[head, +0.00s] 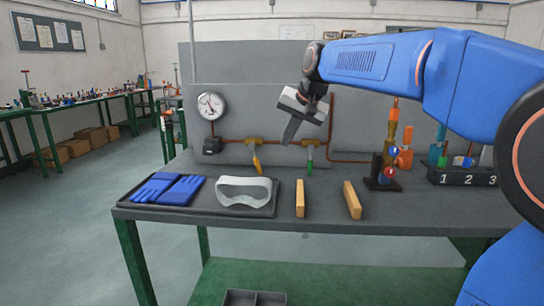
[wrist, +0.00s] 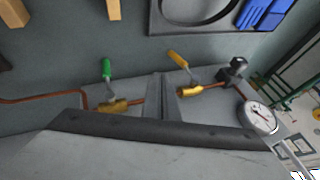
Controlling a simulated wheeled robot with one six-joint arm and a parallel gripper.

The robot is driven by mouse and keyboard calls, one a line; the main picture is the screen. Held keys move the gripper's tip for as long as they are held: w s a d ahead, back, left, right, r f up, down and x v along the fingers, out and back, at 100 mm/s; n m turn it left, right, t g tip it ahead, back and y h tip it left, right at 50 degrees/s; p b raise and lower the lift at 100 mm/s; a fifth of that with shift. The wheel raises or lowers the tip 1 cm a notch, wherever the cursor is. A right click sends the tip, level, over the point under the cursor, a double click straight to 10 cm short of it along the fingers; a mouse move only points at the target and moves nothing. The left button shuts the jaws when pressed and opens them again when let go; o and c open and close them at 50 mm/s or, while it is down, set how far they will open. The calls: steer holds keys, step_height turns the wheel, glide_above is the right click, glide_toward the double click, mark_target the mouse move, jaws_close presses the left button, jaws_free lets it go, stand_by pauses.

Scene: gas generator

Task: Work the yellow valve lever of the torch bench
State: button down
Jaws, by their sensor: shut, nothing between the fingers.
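The yellow valve lever (head: 257,163) hangs down, slightly tilted, from a brass valve on the copper pipe at the bench's back panel. In the wrist view the yellow lever (wrist: 178,58) is right of my fingers, with its brass valve body (wrist: 190,90) beside it. My gripper (head: 289,138) is shut and empty, above and to the right of the yellow lever in the head view. The closed fingers (wrist: 163,80) lie between the yellow lever and the green lever (wrist: 106,70), and I see no contact with either.
The green lever (head: 310,158) hangs from a second valve to the right. A pressure gauge (head: 211,106) is on the left. Blue gloves (head: 170,189) and goggles (head: 244,190) lie on a tray; two wooden blocks (head: 300,198) stand right of it. A torch stand (head: 384,172) is farther right.

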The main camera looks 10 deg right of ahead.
glide_toward(260, 168)
steer(key=d+f, duration=0.1)
steer(key=w+d+f, duration=0.1)
steer(key=d+f, duration=0.1)
steer(key=f, duration=0.1)
steer(key=shift+w, duration=0.35)
steer(key=shift+w+a+f, duration=0.1)
steer(key=shift+w+a, duration=0.2)
steer(key=shift+a, duration=0.2)
steer(key=shift+w+a+f, duration=0.1)
steer(key=shift+w+a, duration=0.15)
steer(key=shift+a, duration=0.3)
steer(key=shift+w+a+f, duration=0.1)
steer(key=shift+w+a, duration=0.25)
steer(key=shift+a, duration=0.2)
steer(key=shift+w+a+f, duration=0.2)
steer(key=shift+a+f, duration=0.5)
steer(key=shift+f, duration=0.05)
steer(key=shift+d, duration=0.1)
